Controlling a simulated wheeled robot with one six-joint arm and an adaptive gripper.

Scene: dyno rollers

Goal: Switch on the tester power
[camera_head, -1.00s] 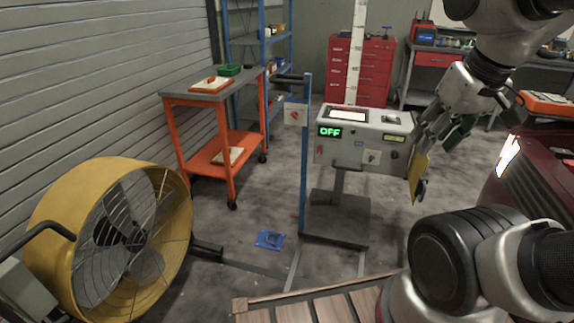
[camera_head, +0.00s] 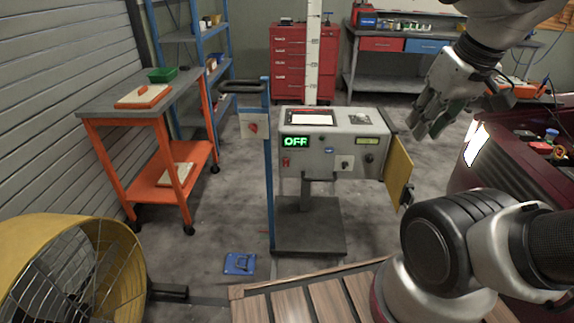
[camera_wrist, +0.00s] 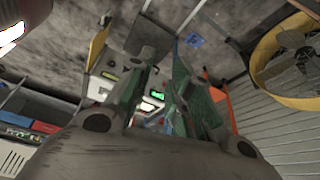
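The tester (camera_head: 325,150) is a grey box on a stand, with a lit green OFF display (camera_head: 296,142) at its front left. Its front face also bears a red control (camera_head: 286,161), a white switch plate (camera_head: 344,163), a dark knob (camera_head: 369,158) and a small readout. A yellow panel (camera_head: 399,170) stands open at its right end. A separate plate with a red switch (camera_head: 253,127) is on the blue post. My gripper (camera_head: 428,125) is right of the tester, apart from it. In the wrist view, the fingers (camera_wrist: 160,85) are spread and empty, with the OFF display (camera_wrist: 158,94) between them.
A yellow fan (camera_head: 75,265) stands at the lower left, and an orange cart (camera_head: 150,130) behind it. A dark red car (camera_head: 510,165) is close on the right. A blue plate (camera_head: 239,263) lies on the floor. Floor shows free left of the stand.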

